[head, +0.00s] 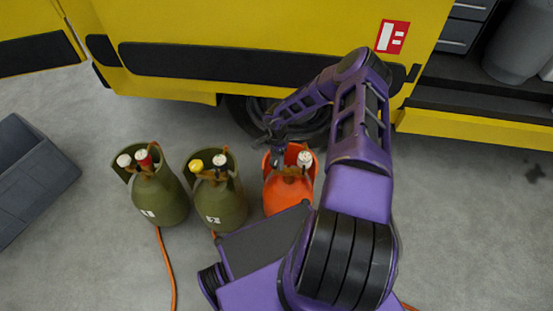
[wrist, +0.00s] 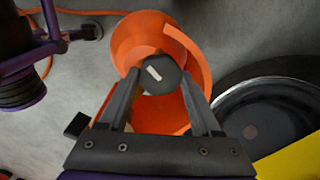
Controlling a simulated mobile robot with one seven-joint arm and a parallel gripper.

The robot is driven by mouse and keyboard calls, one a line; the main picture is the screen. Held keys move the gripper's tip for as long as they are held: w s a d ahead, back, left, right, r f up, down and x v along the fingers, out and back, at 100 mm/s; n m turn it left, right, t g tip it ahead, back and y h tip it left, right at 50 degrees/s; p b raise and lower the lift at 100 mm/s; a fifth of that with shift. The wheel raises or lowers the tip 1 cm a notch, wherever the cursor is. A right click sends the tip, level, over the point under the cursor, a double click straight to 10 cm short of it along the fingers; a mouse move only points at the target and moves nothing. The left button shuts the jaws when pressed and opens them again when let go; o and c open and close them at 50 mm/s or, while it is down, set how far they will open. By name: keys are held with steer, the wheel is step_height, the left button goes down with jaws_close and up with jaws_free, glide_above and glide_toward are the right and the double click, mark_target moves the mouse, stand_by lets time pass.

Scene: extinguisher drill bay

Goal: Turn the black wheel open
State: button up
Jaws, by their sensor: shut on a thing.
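The black wheel (wrist: 162,78) sits on top of the orange cylinder (head: 288,190), with a short white mark across its face. The cylinder also shows in the wrist view (wrist: 133,47), with its collar curving around the valve. My gripper (wrist: 160,85) reaches down over it, one finger on each side of the wheel, shut on it.
A yellow vehicle (head: 240,25) with a tyre (wrist: 270,110) stands behind. A grey bin (head: 30,170) is far left. Orange hoses (head: 166,265) lie on the floor.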

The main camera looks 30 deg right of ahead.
mark_target(276, 161)
steer(key=shift+n, duration=1.1)
steer(key=o, duration=1.4)
step_height(276, 161, up, 18)
steer(key=p, duration=0.4)
steer(key=shift+f, duration=0.25)
